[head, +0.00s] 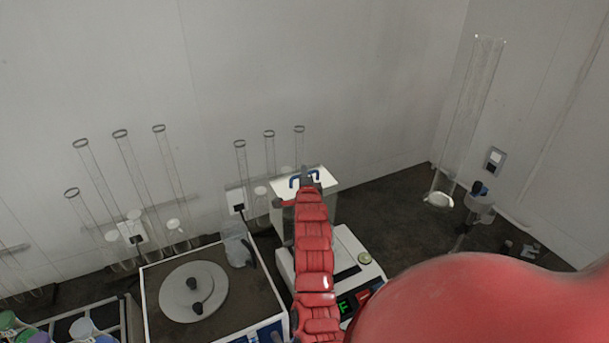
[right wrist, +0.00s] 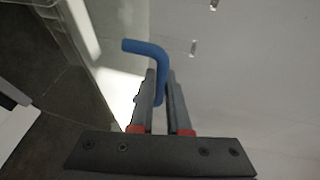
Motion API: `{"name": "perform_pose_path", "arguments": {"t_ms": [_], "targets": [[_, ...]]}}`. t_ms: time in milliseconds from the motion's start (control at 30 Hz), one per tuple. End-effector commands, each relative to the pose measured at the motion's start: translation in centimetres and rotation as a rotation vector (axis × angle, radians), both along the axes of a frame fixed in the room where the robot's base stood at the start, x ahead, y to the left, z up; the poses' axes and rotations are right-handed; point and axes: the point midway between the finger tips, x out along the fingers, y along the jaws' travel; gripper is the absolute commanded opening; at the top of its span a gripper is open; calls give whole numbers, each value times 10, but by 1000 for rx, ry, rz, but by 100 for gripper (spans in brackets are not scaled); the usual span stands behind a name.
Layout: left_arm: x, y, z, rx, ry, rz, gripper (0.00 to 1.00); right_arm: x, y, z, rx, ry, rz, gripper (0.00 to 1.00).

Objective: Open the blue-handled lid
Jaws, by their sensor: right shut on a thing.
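The blue handle (head: 295,181) sits on a white lid (head: 326,180) on top of a box-like white instrument in the head view. My right gripper (head: 306,175) is at this handle, with the red arm reaching up to it from below and covering part of the box. In the right wrist view, the right gripper (right wrist: 160,92) is shut on the blue handle (right wrist: 145,47), whose bent end sticks out beyond the fingers. A bright white surface (right wrist: 120,85) lies beside the fingers. My left gripper is out of view.
A tray-like device with a round grey disc (head: 193,291) stands to the left, with a clear jug (head: 238,246) behind it. Several tall glass tubes stand along the back wall. A balance-like base with a green display (head: 344,305) is below the arm. A tall cylinder (head: 470,120) stands right.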

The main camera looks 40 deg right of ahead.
Motion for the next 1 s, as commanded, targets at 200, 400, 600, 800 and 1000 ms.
{"name": "perform_pose_path", "arguments": {"t_ms": [200,400,600,800,1000], "targets": [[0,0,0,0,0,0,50,0,0,-1,1,1,1,0],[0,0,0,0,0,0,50,0,1,-1,1,1,1,0],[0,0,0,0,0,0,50,0,1,-1,1,1,1,0],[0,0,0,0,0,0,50,0,1,-1,1,1,1,0],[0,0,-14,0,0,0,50,-4,3,-7,-3,-20,2,0]]}}
